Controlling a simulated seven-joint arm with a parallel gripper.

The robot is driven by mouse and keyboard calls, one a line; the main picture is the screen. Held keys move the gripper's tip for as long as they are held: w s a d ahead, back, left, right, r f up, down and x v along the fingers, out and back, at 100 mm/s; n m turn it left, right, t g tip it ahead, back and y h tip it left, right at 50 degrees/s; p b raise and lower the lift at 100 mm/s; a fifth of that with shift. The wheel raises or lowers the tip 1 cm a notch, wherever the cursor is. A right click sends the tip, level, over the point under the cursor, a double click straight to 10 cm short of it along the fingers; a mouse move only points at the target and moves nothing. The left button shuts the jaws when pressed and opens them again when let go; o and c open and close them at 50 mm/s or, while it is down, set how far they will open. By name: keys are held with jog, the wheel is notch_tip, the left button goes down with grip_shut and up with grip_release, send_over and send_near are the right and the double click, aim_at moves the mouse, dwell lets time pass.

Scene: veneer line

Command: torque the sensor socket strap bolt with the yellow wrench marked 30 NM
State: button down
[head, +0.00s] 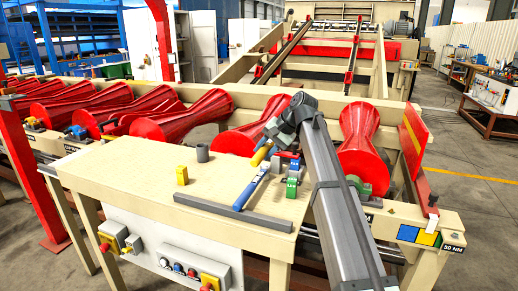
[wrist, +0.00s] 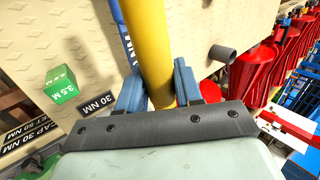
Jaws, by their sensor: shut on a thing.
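In the wrist view my gripper (wrist: 159,88) has its two blue fingers shut on the yellow wrench (wrist: 148,40), around its thick round shaft. The rest of the wrench runs out of the top of that view, so its marking and head are hidden. In the head view my gripper (head: 273,149) is over the right back of the table, and the yellow wrench (head: 261,156) shows as a short yellow piece beside it. I cannot tell if the wrench touches the table. I cannot make out the sensor socket strap bolt in either view.
A blue-handled wrench (head: 250,187) lies close to my gripper on the table (head: 125,172). Red rollers (head: 361,145) line the back. The table's left is clear.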

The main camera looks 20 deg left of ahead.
jog(key=shift+w+d+f+n+g+h, duration=0.15)
jog(key=shift+d+n+g, duration=0.25)
jog(key=shift+d+n, duration=0.4)
jog(key=shift+w+d+f+n+g+h, duration=0.15)
jog(key=shift+w+d+n+g, duration=0.35)
jog(key=shift+d, duration=0.55)
jog(key=shift+d+f+n+g, duration=0.15)
jog(key=shift+d+n+g, duration=0.15)
jog(key=shift+d+n, duration=0.55)
jog(key=shift+f, duration=0.85)
jog(key=shift+a, duration=0.1)
jog(key=shift+s+a+m+t, duration=0.2)
jog(key=shift+a+m+t, duration=0.45)
jog(key=shift+a+m, duration=0.55)
jog(key=shift+s+a+m+t, duration=0.15)
jog(key=shift+a+m+t, duration=0.6)
jog(key=shift+a, duration=0.75)
jog(key=shift+s+a+m+t, duration=0.2)
jog(key=shift+a+m+t, duration=0.3)
jog(key=shift+a+m, duration=0.8)
jog(key=shift+w+a+m+t, duration=0.3)
jog(key=shift+a+m, duration=0.25)
jog(key=shift+a, duration=0.25)
jog(key=shift+w+a+m+t, duration=0.15)
jog(key=shift+a+m+t, duration=0.35)
jog(key=shift+a, duration=0.3)
